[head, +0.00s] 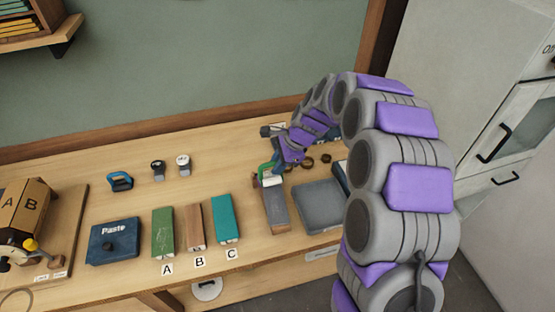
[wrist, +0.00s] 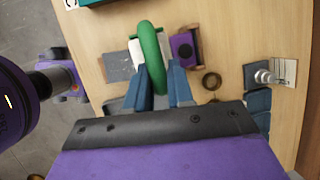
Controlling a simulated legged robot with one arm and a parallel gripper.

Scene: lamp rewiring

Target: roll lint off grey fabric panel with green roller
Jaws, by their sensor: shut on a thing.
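The green roller has a green handle (wrist: 150,52) and a white roller head (head: 270,180). My gripper (wrist: 158,88) is shut on the handle; in the head view it reaches in from the right. The narrow grey panel (head: 275,210) lies in front of the roller, and pale specks show on it in the wrist view (wrist: 118,68). The white head is at the panel's far end; I cannot tell whether it touches. A wider grey slab (head: 318,208) lies right of the narrow panel; I cannot be sure which is the fabric panel.
Green (head: 163,232), brown (head: 195,228) and teal (head: 225,220) blocks stand left of the panel, labelled A, B and C. A blue Paste box (head: 113,242) is farther left. Dark rings (wrist: 211,80) lie near my gripper.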

